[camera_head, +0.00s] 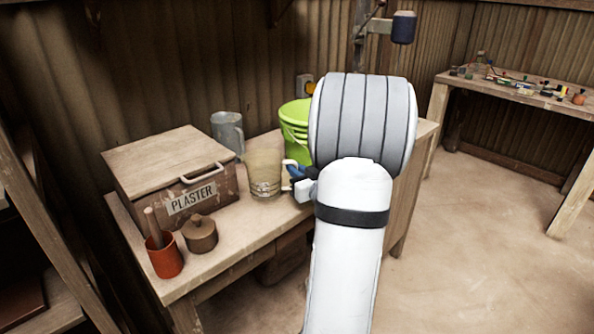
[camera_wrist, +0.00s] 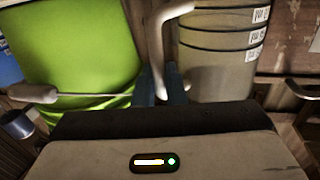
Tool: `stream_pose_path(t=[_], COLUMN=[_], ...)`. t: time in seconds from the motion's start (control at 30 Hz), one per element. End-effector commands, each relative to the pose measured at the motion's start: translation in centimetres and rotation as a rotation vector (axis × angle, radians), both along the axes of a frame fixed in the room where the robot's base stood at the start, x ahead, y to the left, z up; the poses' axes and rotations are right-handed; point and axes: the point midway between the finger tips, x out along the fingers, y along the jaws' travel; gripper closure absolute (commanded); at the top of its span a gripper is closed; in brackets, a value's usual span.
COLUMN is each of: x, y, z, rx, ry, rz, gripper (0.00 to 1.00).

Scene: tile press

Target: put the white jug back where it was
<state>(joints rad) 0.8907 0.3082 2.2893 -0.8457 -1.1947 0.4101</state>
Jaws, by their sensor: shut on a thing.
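The jug (camera_head: 264,176) is a cloudy, pale beige measuring jug with dark marks and a white handle. In the head view it is upright over the workbench, right of the plaster box. In the wrist view the jug (camera_wrist: 222,60) fills the upper right. My gripper (camera_head: 294,172) is at its right side, with blue fingers shut on the white handle. The fingers (camera_wrist: 168,88) also show at the handle in the wrist view. I cannot tell whether the jug's base touches the bench. My arm hides part of the bench.
A lime-green bucket (camera_head: 294,127) stands close behind the jug; a grey metal jug (camera_head: 226,131) stands behind left. The plaster box (camera_head: 150,194), a red pot (camera_head: 165,258) and a lidded brown pot (camera_head: 200,235) are left. The bench front (camera_head: 240,233) is bare.

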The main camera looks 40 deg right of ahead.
Motion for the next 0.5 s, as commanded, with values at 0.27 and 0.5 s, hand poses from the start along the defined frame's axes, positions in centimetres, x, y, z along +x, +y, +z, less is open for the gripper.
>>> stream_pose_path(t=[0.27,0.5], x=[0.03,0.05], y=[0.04,0.06], z=[-0.27,-0.26], rx=[0.0,0.0], ry=[0.0,0.0], rz=[0.001,0.001], gripper=[0.76,0.68])
